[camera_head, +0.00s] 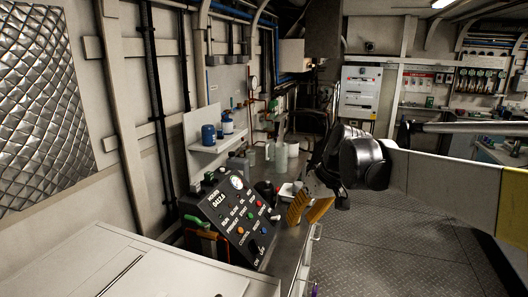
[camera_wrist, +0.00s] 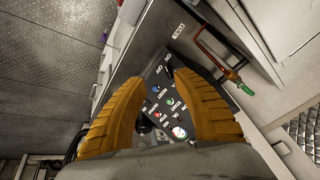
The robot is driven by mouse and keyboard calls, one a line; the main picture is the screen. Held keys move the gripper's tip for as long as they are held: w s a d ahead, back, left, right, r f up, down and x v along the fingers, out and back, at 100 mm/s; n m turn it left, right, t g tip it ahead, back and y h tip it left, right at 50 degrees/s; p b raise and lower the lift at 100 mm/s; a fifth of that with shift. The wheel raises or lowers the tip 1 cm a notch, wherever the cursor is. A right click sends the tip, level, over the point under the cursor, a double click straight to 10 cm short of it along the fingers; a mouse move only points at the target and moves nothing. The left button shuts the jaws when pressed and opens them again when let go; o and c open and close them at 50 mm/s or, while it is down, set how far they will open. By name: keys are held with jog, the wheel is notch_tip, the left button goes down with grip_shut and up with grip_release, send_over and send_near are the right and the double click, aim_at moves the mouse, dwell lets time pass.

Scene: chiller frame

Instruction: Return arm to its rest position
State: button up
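My gripper (camera_head: 309,207) is at the end of my arm, which reaches in from the right in the head view. Its two ribbed yellow fingers stand apart in the wrist view (camera_wrist: 166,88), with nothing between them. Beyond the fingertips is a black control panel (camera_head: 238,215) with a gauge, knobs and coloured buttons; it also shows in the wrist view (camera_wrist: 155,85). In the head view the fingers are just right of the panel. I cannot tell the exact gap between them.
A white cabinet top (camera_head: 130,268) lies at the lower left. A green-handled orange pipe (camera_head: 205,232) is left of the panel. A wall shelf (camera_head: 219,143) holds blue containers. Clear containers (camera_head: 281,157) stand behind the panel. The patterned metal floor (camera_head: 385,262) at right is open below my arm.

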jog(key=s+d+f+m+t+h, duration=0.1)
jog(key=s+d+f, duration=0.1)
jog(key=s, duration=0.6)
jog(key=s+d+f+m+t+h, duration=0.1)
jog(key=s+d, duration=0.3)
jog(key=s, duration=0.5)
jog(key=s+d+f+m+t+h, duration=0.1)
jog(key=s+d+f+m+t, duration=0.1)
jog(key=s, duration=0.6)
jog(key=shift+s+d+f+m+h, duration=0.3)
jog(key=shift+d+f+m, duration=0.1)
jog(key=shift+d+f, duration=0.1)
jog(key=shift+c, duration=0.5)
